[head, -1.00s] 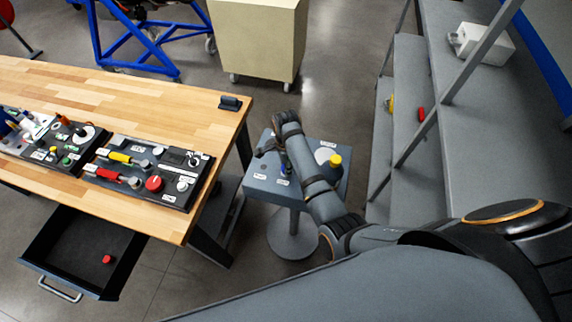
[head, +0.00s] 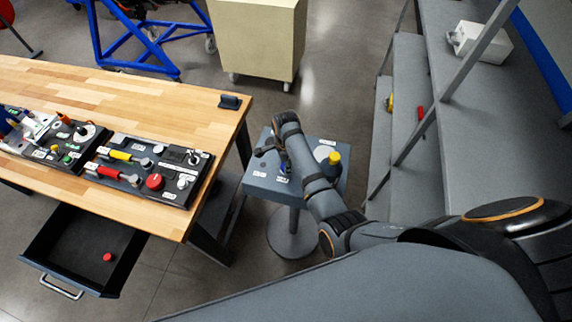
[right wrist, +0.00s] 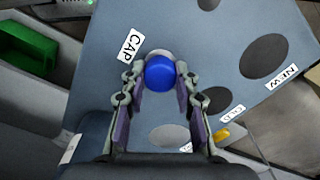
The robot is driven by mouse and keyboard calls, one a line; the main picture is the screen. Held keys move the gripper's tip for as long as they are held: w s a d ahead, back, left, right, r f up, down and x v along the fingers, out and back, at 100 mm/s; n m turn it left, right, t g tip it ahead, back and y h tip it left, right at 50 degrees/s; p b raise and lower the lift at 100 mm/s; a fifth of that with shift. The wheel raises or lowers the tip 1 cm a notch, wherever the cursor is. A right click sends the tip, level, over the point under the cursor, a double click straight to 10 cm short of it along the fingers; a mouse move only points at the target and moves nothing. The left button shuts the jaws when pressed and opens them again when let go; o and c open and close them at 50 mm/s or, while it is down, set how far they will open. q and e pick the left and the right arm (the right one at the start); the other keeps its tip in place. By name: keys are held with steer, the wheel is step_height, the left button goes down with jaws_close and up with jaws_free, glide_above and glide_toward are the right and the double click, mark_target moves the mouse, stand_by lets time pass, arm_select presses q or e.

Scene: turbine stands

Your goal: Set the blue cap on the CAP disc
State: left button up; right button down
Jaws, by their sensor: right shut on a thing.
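The blue cap (right wrist: 160,72) is between the fingertips of my right gripper (right wrist: 158,80), which is shut on it. In the right wrist view the cap is over a pale disc (right wrist: 157,53) beside the CAP label (right wrist: 131,44). The cap hides most of that disc, and I cannot tell whether they touch. In the head view my right gripper (head: 277,158) is over the grey-blue top of a pedestal stand (head: 258,186), and my own arm covers part of that top. My left gripper is not in view.
A yellow knob (head: 334,158) stands on the pedestal's right side. The wooden workbench (head: 180,105) with tool trays is to the left, its drawer (head: 75,245) open with a red piece (head: 107,257) inside. Grey steps with a rail (head: 440,105) are to the right.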

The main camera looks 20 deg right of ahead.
steer(key=shift+s+f, duration=0.35)
steer(key=shift+f, duration=0.2)
steer(key=c, duration=1.3)
jaws_free()
steer(key=o, duration=0.4)
steer(key=shift+w, duration=0.35)
steer(key=shift+c, duration=0.2)
steer(key=shift+o, duration=0.9)
steer(key=shift+r, duration=0.1)
steer(key=shift+w+r, duration=0.1)
steer(key=shift+r, duration=3.5)
